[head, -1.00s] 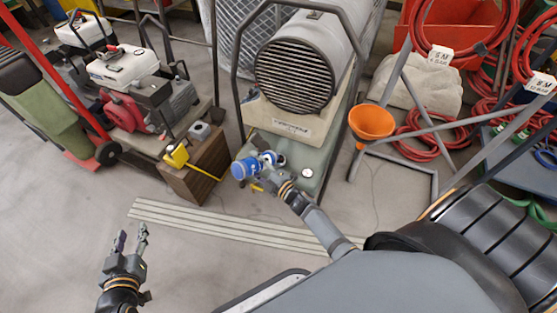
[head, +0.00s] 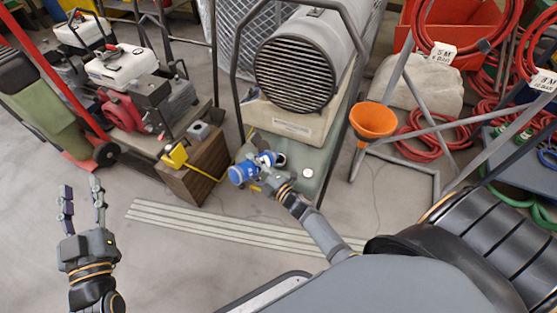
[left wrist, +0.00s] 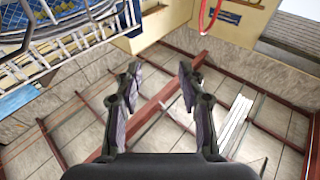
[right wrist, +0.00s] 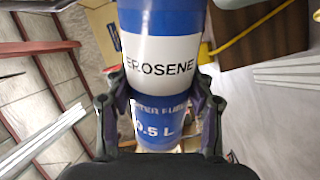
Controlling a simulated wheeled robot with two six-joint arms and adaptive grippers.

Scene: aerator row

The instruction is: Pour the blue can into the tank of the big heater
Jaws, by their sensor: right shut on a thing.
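The blue can (head: 240,173), with a white band, is in my right gripper (head: 266,168), in front of the big heater (head: 298,72). The right wrist view shows the can (right wrist: 160,82) large between the fingers, with "EROSENE" and "0.5 L" readable. My right gripper is shut on it. In the head view the can appears tilted over beside the heater's grey-green tank (head: 325,160); I cannot tell whether anything flows from it. A round pale cap or opening (head: 307,172) shows on the tank. My left gripper (head: 82,190) is open and empty, over bare floor.
A brown wooden box (head: 200,165) with a yellow item stands left of the heater. An orange funnel (head: 373,120) sits in a grey frame at right. Engine machines are at upper left, red hoses at upper right. A pale slatted strip (head: 220,228) lies on the floor.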

